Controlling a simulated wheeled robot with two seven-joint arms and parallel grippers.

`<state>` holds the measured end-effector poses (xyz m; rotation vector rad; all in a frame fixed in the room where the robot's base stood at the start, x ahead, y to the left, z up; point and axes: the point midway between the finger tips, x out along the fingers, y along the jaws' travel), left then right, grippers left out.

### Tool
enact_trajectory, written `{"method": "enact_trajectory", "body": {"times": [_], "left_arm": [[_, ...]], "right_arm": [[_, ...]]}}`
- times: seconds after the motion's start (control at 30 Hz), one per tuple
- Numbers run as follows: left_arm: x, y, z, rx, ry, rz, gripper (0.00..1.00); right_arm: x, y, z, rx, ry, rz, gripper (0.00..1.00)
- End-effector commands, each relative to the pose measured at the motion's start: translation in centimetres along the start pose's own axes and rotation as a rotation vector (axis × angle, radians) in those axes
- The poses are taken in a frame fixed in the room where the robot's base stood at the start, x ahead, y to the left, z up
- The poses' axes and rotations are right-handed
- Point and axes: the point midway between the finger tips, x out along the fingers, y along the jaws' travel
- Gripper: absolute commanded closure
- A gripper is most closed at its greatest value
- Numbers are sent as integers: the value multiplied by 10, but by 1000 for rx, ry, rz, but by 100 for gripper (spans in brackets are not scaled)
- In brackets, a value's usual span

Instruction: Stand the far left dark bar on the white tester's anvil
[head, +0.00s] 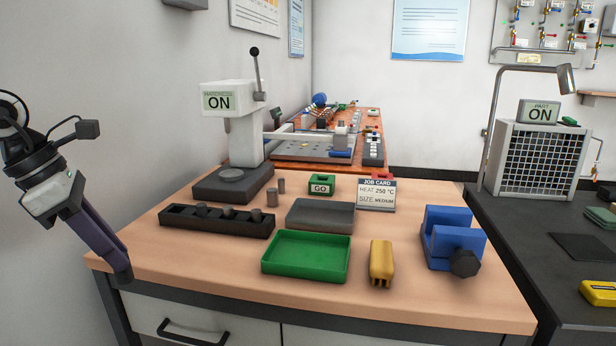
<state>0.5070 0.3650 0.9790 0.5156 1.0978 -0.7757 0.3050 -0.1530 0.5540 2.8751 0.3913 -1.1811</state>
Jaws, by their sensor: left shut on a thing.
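The white tester (241,125) stands at the back left of the wooden table, and its round anvil (231,175) is bare. A black rack (216,222) in front of it holds several short dark bars (228,212); the left end of the rack shows no bar standing. My left gripper (122,274) hangs at the table's left edge, left of the rack, pointing down. It is shut on a small dark thing, likely a dark bar, hard to make out against the fingers. My right gripper is out of view.
A green tray (306,279), a grey block (320,215), a yellow piece (381,263) and a blue vise (454,238) occupy the middle and right. A green GO box (321,185) and a job card (376,194) stand behind. The front left tabletop is clear.

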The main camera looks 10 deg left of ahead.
Motion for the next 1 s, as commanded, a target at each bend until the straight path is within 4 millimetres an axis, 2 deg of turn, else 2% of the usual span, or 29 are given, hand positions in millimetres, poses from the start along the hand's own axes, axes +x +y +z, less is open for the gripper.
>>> {"method": "enact_trajectory", "body": {"times": [0.1, 0.3, 0.5, 0.7, 0.83, 1.0], "left_arm": [[17, -22, 9, 261, 1, -114, 100], [47, -65, 17, 746, -1, -316, 100], [72, -117, 19, 1282, 0, -539, 100], [90, -167, 13, 1773, 2, -740, 100], [95, -189, 8, 1984, 2, -824, 100], [98, -199, 6, 2096, 8, -866, 100]], "right_arm": [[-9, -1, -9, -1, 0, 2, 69], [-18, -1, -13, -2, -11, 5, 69], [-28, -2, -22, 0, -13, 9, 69], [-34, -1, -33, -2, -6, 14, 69], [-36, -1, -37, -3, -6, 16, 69], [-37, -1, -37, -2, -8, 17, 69]]}}
